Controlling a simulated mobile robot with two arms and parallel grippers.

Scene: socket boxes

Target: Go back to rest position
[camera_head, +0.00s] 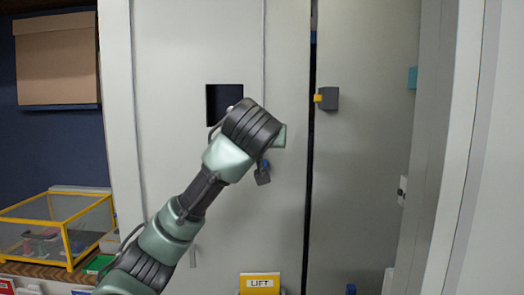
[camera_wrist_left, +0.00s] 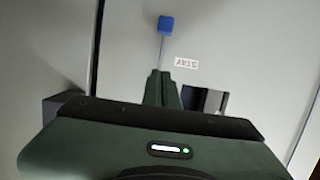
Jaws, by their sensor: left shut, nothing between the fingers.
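My left arm rises from the lower left in the head view, its wrist (camera_head: 250,128) in front of a pale grey cabinet panel (camera_head: 180,60). The gripper's fingers are hidden there behind the wrist. In the left wrist view my left gripper (camera_wrist_left: 160,75) is shut and empty, its dark green fingers together and pointing toward the panel. A blue knob (camera_wrist_left: 166,24) on a thin stem lies beyond the fingertips, beside an upside-down "STAY" label (camera_wrist_left: 186,63). I cannot tell whether the fingertips touch anything. My right gripper is in neither view.
A dark square opening (camera_head: 215,102) is in the panel near my wrist. A grey block with a yellow tip (camera_head: 328,98) sticks out to the right. A yellow-framed clear case (camera_head: 60,228) stands at lower left. A yellow "LIFT" sign (camera_head: 260,282) is at bottom centre.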

